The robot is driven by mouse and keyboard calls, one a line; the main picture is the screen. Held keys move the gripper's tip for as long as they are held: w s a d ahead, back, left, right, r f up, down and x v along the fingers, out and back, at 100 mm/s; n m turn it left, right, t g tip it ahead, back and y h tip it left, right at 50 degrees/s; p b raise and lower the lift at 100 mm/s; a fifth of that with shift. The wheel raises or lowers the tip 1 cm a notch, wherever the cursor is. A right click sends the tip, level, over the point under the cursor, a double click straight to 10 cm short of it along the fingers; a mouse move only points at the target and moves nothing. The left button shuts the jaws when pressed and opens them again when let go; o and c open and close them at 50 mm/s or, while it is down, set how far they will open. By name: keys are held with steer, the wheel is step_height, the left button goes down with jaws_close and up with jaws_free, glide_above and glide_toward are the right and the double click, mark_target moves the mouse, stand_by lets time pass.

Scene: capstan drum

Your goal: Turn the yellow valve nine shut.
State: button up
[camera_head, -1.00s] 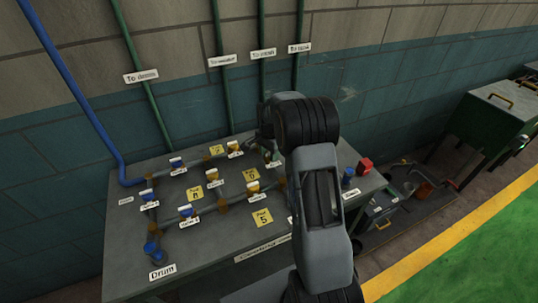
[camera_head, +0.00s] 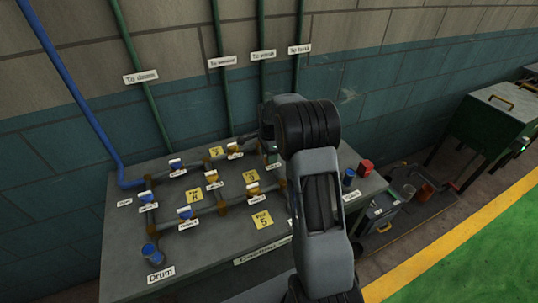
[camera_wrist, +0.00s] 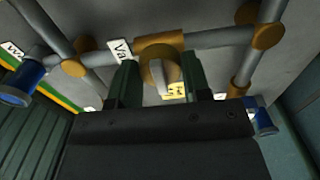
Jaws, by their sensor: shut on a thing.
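A yellow valve (camera_wrist: 157,72) with a pale handle sits on a grey pipe in the wrist view. My gripper (camera_wrist: 158,80) is shut on it, with one dark green finger on each side. A white label beside it is partly covered and shows only "Va", so I cannot read its number. In the head view my arm hides this valve and the fingers; my wrist is over the back right of the bench.
The grey bench (camera_head: 125,250) carries pipes, several blue and yellow valves and yellow number cards. A blue cup (camera_head: 348,177) and a red block (camera_head: 365,167) stand at its right end. A wall with vertical pipes rises behind. A green cabinet (camera_head: 490,130) stands far right.

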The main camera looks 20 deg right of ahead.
steer(key=o, duration=0.9)
step_height(320, 180, up, 14)
steer(key=shift+f+b, duration=0.1)
steer(key=shift+b, duration=0.25)
stand_by(0.5)
steer(key=s+a+n+t, duration=0.1)
steer(key=s+a+n, duration=0.3)
steer(key=s+n, duration=0.2)
steer(key=s+a+n+t, duration=0.1)
steer(key=s+a+n, duration=0.2)
steer(key=s+n, duration=0.3)
steer(key=s+a+n+t, duration=0.2)
steer(key=s+a+n, duration=0.2)
steer(key=s, duration=0.8)
steer(key=shift+s+a+f+n, duration=0.15)
steer(key=shift+s+f+n, duration=0.05)
steer(key=shift+n, duration=0.35)
steer(key=shift+s+a+f+n, duration=0.15)
steer(key=shift+n, duration=0.4)
